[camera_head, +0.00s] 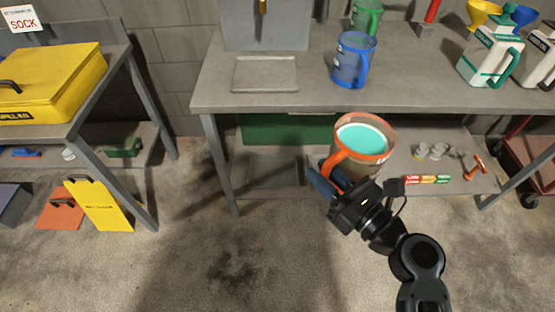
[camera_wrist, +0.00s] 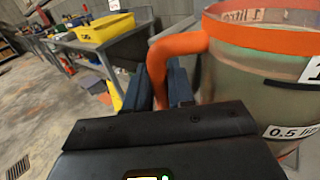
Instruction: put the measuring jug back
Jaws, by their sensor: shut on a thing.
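The measuring jug (camera_head: 378,140) is clear with an orange rim and handle, and pale teal shows inside it. My gripper (camera_head: 328,180) is shut on its orange handle and holds the jug upright in front of the workbench's front edge. In the wrist view the jug (camera_wrist: 265,90) fills the right side, with "1 litre" and "0.5" marks on it. Its handle (camera_wrist: 160,60) passes down between my gripper's fingers (camera_wrist: 165,85). The jug's lower part is partly hidden by my gripper in the head view.
The grey workbench (camera_head: 300,95) carries a shallow grey tray (camera_head: 265,74), a blue jug (camera_head: 354,60), a green jug (camera_head: 366,17) and white containers (camera_head: 490,55) at the right. Its top is bare between tray and blue jug. A yellow case (camera_head: 50,82) lies on the left table.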

